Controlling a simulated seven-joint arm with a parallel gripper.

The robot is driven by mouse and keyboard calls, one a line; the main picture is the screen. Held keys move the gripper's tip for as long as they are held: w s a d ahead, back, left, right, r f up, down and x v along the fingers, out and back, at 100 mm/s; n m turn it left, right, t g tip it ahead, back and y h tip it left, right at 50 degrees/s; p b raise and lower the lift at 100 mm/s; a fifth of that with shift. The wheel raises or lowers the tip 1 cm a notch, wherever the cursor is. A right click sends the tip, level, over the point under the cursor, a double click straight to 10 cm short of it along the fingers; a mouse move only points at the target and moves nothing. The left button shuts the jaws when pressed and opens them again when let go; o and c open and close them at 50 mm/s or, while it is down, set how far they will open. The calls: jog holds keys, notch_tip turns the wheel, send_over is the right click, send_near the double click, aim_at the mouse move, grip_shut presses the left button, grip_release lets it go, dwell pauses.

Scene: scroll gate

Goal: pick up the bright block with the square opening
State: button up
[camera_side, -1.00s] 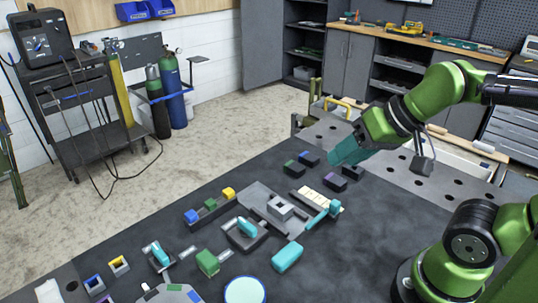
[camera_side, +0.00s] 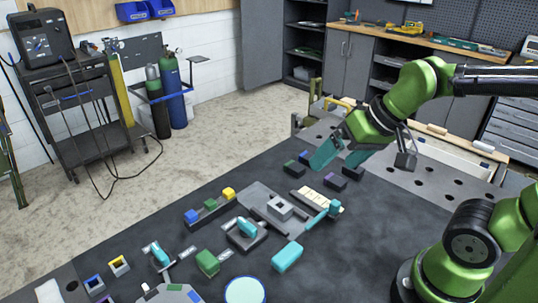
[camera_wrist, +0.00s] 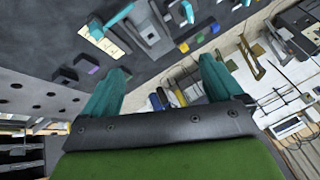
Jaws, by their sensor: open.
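A light grey block (camera_side: 280,207) with a dark square opening in its top sits on a grey plate (camera_side: 258,197) in the middle of the dark table. It also shows as a pale block (camera_wrist: 149,33) near the top of the wrist view, where its opening is hard to make out. My gripper (camera_side: 325,157) is in the air, above and to the right of this block in the side view, well apart from it. In the wrist view its two teal fingers (camera_wrist: 160,72) stand wide apart with nothing between them.
A teal-ended handle (camera_side: 335,208) and a cream strip (camera_side: 318,200) lie right of the plate. A rack with blue, green and yellow blocks (camera_side: 210,208) stands left. Small dark blocks (camera_side: 335,181) lie behind. Blue-rimmed (camera_side: 94,283) and yellow-rimmed (camera_side: 119,265) pieces are at the lower left.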

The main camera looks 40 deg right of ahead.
jog(key=w+f+n+g, duration=0.4)
jog(key=w+n, duration=0.5)
jog(key=n+g+h, duration=0.2)
jog(key=n, duration=1.1)
send_over(280, 203)
jog(key=s+a, duration=0.1)
notch_tip(280, 203, down, 12)
jog(key=shift+s+a+f, duration=0.1)
jog(key=shift+a+f, duration=0.05)
jog(key=shift+f, duration=0.1)
jog(key=shift+w+d+f, duration=0.1)
jog(key=shift+f, duration=1.25)
jog(key=shift+w+d+f, duration=0.1)
jog(key=shift+f, duration=1.25)
jog(key=shift+c, duration=0.2)
jog(key=c, duration=1.5)
